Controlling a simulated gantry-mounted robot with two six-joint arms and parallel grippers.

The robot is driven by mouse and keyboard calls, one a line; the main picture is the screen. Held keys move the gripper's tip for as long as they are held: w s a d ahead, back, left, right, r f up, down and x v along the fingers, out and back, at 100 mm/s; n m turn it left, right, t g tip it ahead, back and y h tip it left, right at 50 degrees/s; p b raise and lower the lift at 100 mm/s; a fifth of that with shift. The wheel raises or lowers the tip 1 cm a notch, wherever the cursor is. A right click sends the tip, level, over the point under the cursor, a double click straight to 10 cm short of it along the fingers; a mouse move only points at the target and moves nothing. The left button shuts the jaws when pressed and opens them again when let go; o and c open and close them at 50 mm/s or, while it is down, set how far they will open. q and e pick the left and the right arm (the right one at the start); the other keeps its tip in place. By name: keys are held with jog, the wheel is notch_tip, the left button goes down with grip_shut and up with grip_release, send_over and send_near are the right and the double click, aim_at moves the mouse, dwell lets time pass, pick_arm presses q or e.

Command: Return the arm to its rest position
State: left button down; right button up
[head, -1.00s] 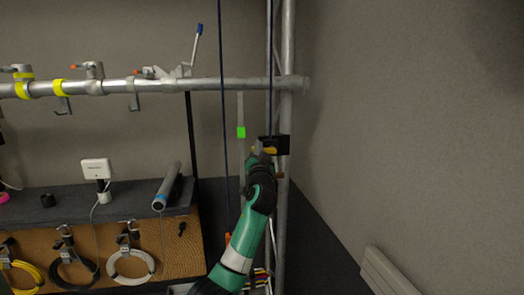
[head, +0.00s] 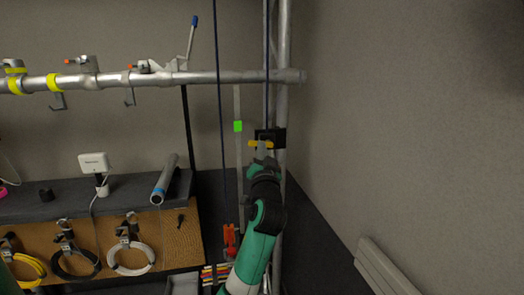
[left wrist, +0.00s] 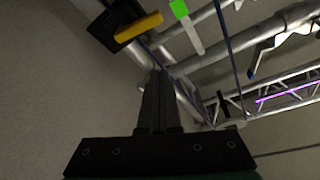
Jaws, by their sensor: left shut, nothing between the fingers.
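My left gripper (head: 262,152) is shut and empty at the end of its green arm (head: 255,245). In the head view its tip appears just below the black clamp (head: 278,137) with a yellow lever (head: 255,143) on the upright pole. In the left wrist view the closed fingers (left wrist: 157,75) point up the picture. The clamp's yellow lever (left wrist: 139,26) shows there, up and left of the fingertips, with a visible gap. My right gripper is not in view.
The vertical pole (head: 284,60) and dark blue ropes (head: 219,100) stand close to the arm. A horizontal truss tube (head: 200,77) crosses above. An orange clamp (head: 230,241) is left of the arm. A shelf (head: 130,190) with hanging cable coils is further left. Open space lies to the right.

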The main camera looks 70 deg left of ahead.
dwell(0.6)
pick_arm(q)
jog(key=w+d+r+m+t+h, duration=0.25)
jog(key=w+d+t, duration=0.3)
jog(key=d, duration=0.55)
jog(key=w+d+r+m+t+h, duration=0.15)
jog(key=w+d+r+t, duration=0.35)
jog(key=d, duration=0.6)
jog(key=s+d+r+m+t+h, duration=0.1)
jog(key=s+d+r+t+h, duration=0.15)
jog(key=d+t+h, duration=0.35)
jog(key=s+d+r+m+t+h, duration=0.2)
jog(key=s+d+h, duration=0.15)
jog(key=d, duration=0.35)
jog(key=s+d+r+m+t+h, duration=0.1)
jog(key=s+d+r+t+h, duration=0.2)
jog(key=d+h, duration=0.35)
notch_tip(320, 180, up, 23)
jog(key=s+d+m+h+p, duration=0.1)
jog(key=d+m+h+p, duration=0.1)
jog(key=p, duration=2.1)
jog(key=shift+d+r+t+h, duration=0.15)
jog(key=shift+d+t+h, duration=0.15)
jog(key=shift+t+h, duration=0.1)
